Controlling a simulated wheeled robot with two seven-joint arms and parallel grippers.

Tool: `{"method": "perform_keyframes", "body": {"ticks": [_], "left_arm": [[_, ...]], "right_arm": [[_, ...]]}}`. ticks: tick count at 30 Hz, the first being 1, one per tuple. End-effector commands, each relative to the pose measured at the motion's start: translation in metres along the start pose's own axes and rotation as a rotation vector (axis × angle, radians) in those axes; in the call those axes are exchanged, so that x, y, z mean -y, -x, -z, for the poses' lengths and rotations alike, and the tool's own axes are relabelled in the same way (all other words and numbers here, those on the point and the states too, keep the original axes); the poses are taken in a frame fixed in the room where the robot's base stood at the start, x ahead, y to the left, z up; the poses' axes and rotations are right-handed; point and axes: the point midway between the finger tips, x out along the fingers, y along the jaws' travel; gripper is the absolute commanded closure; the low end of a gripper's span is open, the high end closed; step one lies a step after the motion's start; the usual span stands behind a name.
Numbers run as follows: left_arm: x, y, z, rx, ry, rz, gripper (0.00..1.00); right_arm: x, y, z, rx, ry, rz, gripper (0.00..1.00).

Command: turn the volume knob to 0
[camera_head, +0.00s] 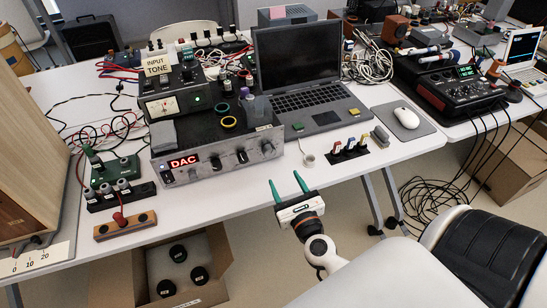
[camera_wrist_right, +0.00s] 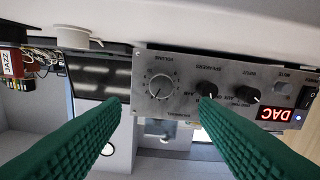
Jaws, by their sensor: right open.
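The volume knob (camera_wrist_right: 160,87) is a round silver dial inside a ring of scale marks on the amplifier's (camera_head: 217,160) silver front panel. The right wrist view shows the panel upside down. In the head view the knob (camera_head: 267,148) is the one at the panel's right end. Its exact setting is too small to read. My right gripper (camera_head: 285,179) is open and empty, in front of and below the panel's right end. In the right wrist view its green fingers (camera_wrist_right: 159,104) are apart, with the knob seen between and beyond their tips. My left gripper is not in view.
Two black knobs (camera_wrist_right: 207,90) and a red DAC display (camera_head: 184,162) share the panel. A laptop (camera_head: 307,88) stands behind to the right. A small white cup (camera_head: 308,159) and a black block with coloured switches (camera_head: 349,150) lie right of the amplifier on the table.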

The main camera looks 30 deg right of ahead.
Motion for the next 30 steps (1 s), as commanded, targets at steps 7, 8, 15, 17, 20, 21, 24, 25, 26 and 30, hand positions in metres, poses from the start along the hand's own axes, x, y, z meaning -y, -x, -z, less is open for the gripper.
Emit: {"method": "perform_keyframes", "body": {"ticks": [7, 8, 15, 17, 20, 21, 24, 25, 26, 30], "left_arm": [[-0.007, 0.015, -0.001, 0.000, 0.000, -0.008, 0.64], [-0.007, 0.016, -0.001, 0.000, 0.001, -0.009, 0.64], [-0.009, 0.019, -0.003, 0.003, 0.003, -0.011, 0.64], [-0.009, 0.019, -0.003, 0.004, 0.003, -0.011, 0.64], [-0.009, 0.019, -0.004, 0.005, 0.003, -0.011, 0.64], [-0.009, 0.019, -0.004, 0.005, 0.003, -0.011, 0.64], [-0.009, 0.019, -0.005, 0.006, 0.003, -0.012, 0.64], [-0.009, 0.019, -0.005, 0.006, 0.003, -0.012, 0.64], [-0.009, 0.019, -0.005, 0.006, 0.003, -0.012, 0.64], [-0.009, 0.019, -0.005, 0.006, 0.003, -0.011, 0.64]], "right_arm": [[0.000, -0.053, 0.003, -0.001, 0.003, 0.001, 0.45], [0.000, -0.059, 0.003, -0.002, 0.002, 0.001, 0.45], [0.001, -0.087, 0.001, -0.001, 0.004, 0.002, 0.45], [0.001, -0.090, 0.000, 0.001, 0.005, 0.002, 0.45], [0.001, -0.093, 0.000, 0.001, 0.004, 0.002, 0.45], [0.001, -0.093, 0.000, 0.001, 0.004, 0.002, 0.45], [0.001, -0.093, 0.000, 0.001, 0.004, 0.002, 0.45], [0.001, -0.093, 0.000, 0.001, 0.004, 0.002, 0.45], [0.001, -0.093, 0.000, 0.001, 0.004, 0.002, 0.45], [0.001, -0.092, 0.000, 0.001, 0.004, 0.002, 0.64]]}}
